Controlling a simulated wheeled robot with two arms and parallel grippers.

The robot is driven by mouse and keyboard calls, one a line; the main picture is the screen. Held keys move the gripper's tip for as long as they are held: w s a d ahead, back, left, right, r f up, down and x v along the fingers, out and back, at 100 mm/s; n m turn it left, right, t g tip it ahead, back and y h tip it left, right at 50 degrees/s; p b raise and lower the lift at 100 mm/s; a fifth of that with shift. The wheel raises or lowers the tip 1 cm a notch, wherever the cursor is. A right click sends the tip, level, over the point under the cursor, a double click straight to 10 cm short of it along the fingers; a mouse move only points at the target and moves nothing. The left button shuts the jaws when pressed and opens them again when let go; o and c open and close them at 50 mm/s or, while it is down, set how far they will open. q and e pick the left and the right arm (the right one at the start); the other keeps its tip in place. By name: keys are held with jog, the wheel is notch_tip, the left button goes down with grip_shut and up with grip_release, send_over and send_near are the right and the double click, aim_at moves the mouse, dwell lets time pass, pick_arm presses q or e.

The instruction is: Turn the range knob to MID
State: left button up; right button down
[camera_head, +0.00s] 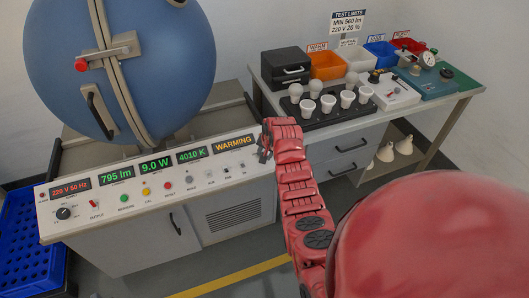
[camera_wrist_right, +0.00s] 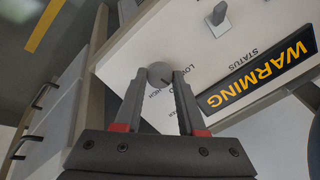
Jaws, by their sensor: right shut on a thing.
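The range knob (camera_wrist_right: 158,74) is a small round grey knob on the white control panel, seen in the right wrist view. My right gripper (camera_wrist_right: 159,78) is shut on it, with one grey finger on each side. Part of the lettering around the knob is hidden by the fingers, and I cannot tell which mark the knob points to. In the head view my right gripper (camera_head: 264,148) is at the right end of the control panel (camera_head: 130,205), beside the WARMING display (camera_head: 233,143), and hides the knob there. My left gripper is not in view.
A toggle switch (camera_wrist_right: 218,20) stands near the knob. Several lit displays, buttons and another knob (camera_head: 64,213) line the panel. A blue sphere (camera_head: 120,70) stands behind it. A bench (camera_head: 350,135) with bulbs and bins is at the right.

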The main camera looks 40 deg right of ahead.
jog(key=shift+m+p, duration=0.55)
jog(key=shift+m, duration=0.65)
jog(key=shift+f, duration=0.1)
jog(key=c, duration=0.5)
grip_release()
